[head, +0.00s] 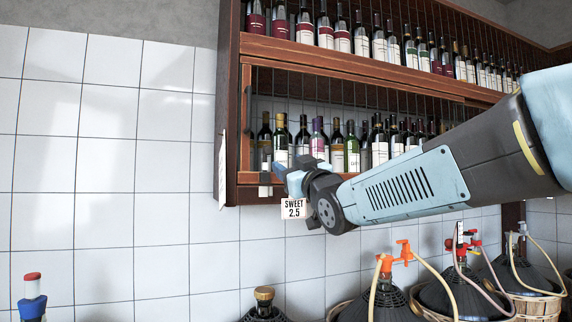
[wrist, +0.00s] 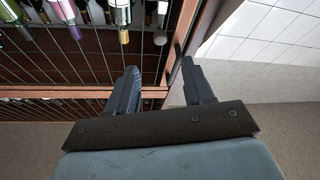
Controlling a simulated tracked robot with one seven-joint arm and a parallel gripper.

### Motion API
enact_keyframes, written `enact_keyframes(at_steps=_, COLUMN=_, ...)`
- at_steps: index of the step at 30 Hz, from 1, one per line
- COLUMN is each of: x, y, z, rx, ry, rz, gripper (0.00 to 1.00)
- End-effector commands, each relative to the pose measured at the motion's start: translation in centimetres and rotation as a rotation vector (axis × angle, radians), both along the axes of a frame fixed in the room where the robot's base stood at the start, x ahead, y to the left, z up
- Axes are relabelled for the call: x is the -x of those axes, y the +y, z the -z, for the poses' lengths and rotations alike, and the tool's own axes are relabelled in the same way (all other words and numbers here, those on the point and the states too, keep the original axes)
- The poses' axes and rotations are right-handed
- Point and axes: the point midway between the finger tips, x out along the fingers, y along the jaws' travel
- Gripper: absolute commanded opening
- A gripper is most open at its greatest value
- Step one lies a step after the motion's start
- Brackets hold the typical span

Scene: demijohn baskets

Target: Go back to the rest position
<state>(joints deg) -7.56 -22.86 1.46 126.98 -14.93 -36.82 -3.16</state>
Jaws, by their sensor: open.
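My gripper (head: 272,178) is open in the head view, raised at the lower left corner of the wooden wine rack (head: 246,120). In the wrist view both fingers of my gripper (wrist: 160,80) stand apart with nothing between them. The rack's edge (wrist: 178,62) shows behind the fingers there. I cannot tell whether a finger touches the rack. My arm reaches in from the right side of the head view.
Wine bottles (head: 352,150) stand on the rack shelves behind thin bars. Demijohns in baskets (head: 385,300) with taps and hoses stand below my arm. The tiled wall (head: 110,150) at left is clear.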

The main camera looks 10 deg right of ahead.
Motion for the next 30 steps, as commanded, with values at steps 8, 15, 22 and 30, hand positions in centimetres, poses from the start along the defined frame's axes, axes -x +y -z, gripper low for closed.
enact_keyframes(at_steps=8, x=0.1, y=0.0, z=0.1, rx=0.000, ry=0.000, rz=0.000, gripper=0.52)
enact_keyframes(at_steps=15, x=0.1, y=0.0, z=0.1, rx=0.000, ry=0.001, rz=0.000, gripper=0.52)
enact_keyframes(at_steps=22, x=0.5, y=-1.8, z=2.8, rx=-0.001, ry=0.136, rz=0.057, gripper=0.52)
enact_keyframes(at_steps=30, x=3.8, y=-6.3, z=11.8, rx=-0.020, ry=0.534, rz=0.199, gripper=0.52)
